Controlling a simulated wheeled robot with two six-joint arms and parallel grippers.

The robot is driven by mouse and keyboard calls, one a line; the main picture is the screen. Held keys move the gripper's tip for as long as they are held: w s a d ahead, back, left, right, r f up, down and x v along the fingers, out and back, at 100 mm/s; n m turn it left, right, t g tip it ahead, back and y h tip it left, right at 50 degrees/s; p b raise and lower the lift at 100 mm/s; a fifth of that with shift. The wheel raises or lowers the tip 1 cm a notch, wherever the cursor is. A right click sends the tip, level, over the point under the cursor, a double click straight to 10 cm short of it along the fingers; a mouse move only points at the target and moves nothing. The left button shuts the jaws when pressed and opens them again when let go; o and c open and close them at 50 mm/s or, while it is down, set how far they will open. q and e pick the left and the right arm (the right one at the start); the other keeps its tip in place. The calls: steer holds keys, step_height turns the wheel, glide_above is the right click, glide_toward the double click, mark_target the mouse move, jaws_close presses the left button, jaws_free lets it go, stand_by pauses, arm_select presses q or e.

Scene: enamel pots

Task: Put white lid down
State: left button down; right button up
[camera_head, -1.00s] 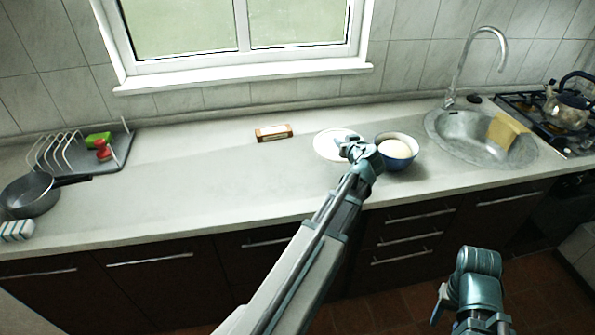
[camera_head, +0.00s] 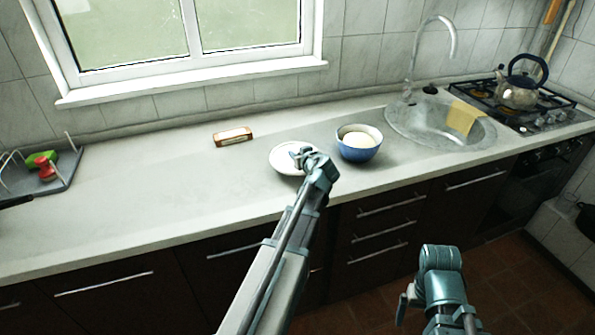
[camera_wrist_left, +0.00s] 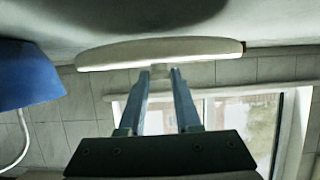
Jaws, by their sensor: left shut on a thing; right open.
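The white lid (camera_head: 283,160) is a round disc over the counter, just left of the blue pot (camera_head: 358,151). My left gripper (camera_head: 303,156) is shut on the lid's knob from the near side. In the left wrist view, which is upside down, the fingers (camera_wrist_left: 161,72) close on the knob and the lid (camera_wrist_left: 160,53) shows edge-on, close to the countertop. I cannot tell if it touches. The blue pot (camera_wrist_left: 28,75) stands beside it, apart, uncovered, with something pale inside. My right gripper (camera_head: 404,303) is open and empty, low in front of the cabinets.
A small brown box (camera_head: 232,136) lies behind and left of the lid. A dish rack (camera_head: 62,178) is at the far left. The sink (camera_head: 425,130) with a yellow cloth (camera_head: 462,117) and a stove with a kettle (camera_head: 518,93) are right. The counter left of the lid is clear.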

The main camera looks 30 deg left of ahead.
arm_select(q)
steer(key=shift+f, duration=0.1)
step_height(320, 180, down, 4)
steer(key=b, duration=0.3)
steer(key=shift+b, duration=0.35)
steer(key=shift+r, duration=0.25)
steer(key=shift+f, duration=0.15)
steer(key=shift+s+d+f+b, duration=0.1)
steer(key=shift+s+f+b, duration=0.05)
steer(key=shift+b, duration=0.2)
